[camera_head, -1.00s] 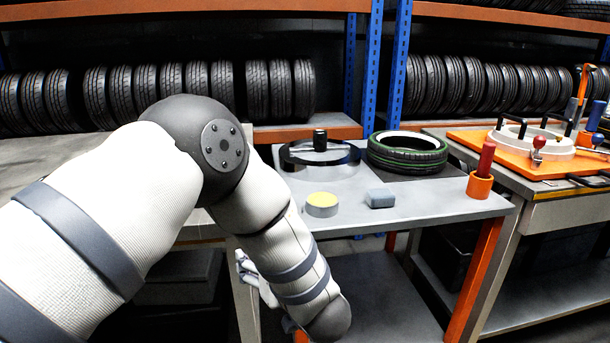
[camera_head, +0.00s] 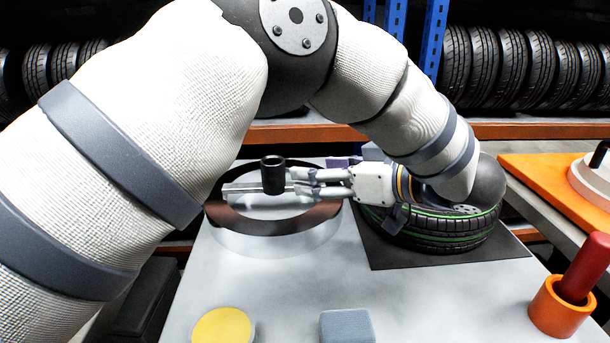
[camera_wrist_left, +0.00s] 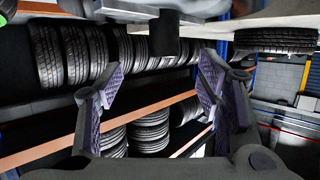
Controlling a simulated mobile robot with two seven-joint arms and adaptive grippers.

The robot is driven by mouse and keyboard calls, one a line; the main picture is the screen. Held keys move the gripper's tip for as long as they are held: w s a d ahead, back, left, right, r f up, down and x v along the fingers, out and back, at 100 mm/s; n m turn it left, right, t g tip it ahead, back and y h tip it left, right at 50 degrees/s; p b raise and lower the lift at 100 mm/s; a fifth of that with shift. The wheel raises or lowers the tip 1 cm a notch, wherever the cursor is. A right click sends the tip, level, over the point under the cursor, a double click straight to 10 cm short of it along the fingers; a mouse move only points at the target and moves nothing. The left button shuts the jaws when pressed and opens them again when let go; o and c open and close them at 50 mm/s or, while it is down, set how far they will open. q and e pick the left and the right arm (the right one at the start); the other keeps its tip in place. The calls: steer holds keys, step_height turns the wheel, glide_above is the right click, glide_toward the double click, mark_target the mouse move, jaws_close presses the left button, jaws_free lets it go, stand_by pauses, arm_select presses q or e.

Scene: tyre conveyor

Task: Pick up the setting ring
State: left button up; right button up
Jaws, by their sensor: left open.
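The setting ring (camera_head: 265,227) is a dark, shiny ring on the grey table, with a light crossbar and an upright black knob (camera_head: 272,176) at its middle. My left gripper (camera_head: 292,182) is open and points left, its fingertips right at the knob's right side. My forearm covers part of the ring's left edge. In the left wrist view the dark knob (camera_wrist_left: 164,37) shows between and ahead of the two open, purple-padded fingers (camera_wrist_left: 158,92). I cannot tell whether the fingers touch it. My right gripper is out of view.
A green-striped tyre (camera_head: 440,238) lies on a dark mat (camera_head: 395,258) under my left wrist. A yellow-topped disc (camera_head: 222,327), a blue-grey block (camera_head: 347,328) and an orange cup (camera_head: 556,308) with a red handle stand in front. The table between (camera_head: 310,285) is clear.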

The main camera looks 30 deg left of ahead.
mark_target(281, 166)
arm_select(q)
steer(key=x, duration=0.7)
steer(key=s+x, duration=0.1)
steer(key=x, duration=0.3)
steer(key=shift+a+r+p, duration=0.25)
steer(key=shift+r+p, duration=0.1)
steer(key=shift+r, duration=0.05)
steer(key=shift+w+a+f, duration=0.2)
steer(key=shift+a, duration=0.15)
jaws_close()
steer(key=shift+r, duration=0.15)
